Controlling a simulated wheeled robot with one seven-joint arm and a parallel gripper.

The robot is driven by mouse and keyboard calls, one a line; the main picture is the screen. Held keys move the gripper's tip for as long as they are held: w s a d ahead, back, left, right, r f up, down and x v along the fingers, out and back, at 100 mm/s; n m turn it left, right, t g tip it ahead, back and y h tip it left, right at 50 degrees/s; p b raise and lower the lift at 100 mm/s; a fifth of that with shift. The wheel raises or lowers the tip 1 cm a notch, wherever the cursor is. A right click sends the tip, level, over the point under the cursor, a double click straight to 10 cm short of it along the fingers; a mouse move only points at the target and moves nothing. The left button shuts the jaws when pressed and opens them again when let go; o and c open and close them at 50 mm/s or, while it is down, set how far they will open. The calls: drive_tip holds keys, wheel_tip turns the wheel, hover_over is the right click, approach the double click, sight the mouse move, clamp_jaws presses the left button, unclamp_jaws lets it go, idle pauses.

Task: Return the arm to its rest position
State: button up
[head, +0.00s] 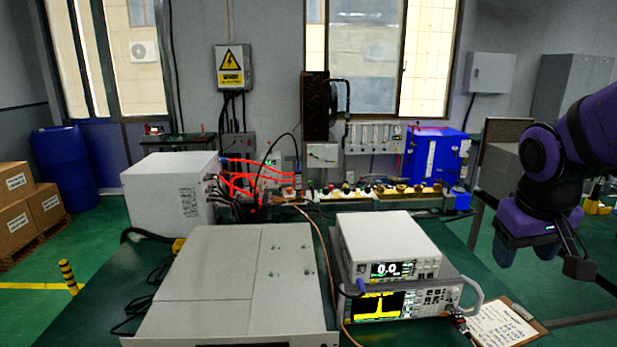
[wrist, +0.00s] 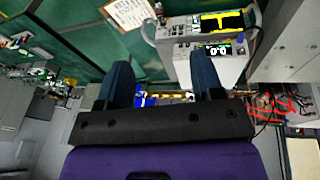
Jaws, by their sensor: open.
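My purple arm comes in from the right edge of the head view. My gripper (head: 541,258) hangs below it with its fingers pointing down, to the right of the stacked instruments. In the wrist view my gripper (wrist: 162,78) shows two dark blue fingers spread apart. Nothing is between the fingers, so it is open and empty.
Two stacked instruments (head: 390,246) with lit displays stand on the green table, left of my gripper. A clipboard (head: 500,322) lies at the table's right edge. A flat grey unit (head: 235,285) and a white box (head: 170,190) stand further left. A blue cabinet (head: 433,160) is behind.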

drive_tip(key=s+a+r+t+y, duration=0.2)
drive_tip(key=s+a+r, duration=0.2)
drive_tip(key=s+r, duration=0.3)
drive_tip(key=shift+s+a+r+n+t, duration=0.2)
drive_tip(key=shift+s+a+n+t, duration=0.15)
drive_tip(key=shift+s, duration=0.75)
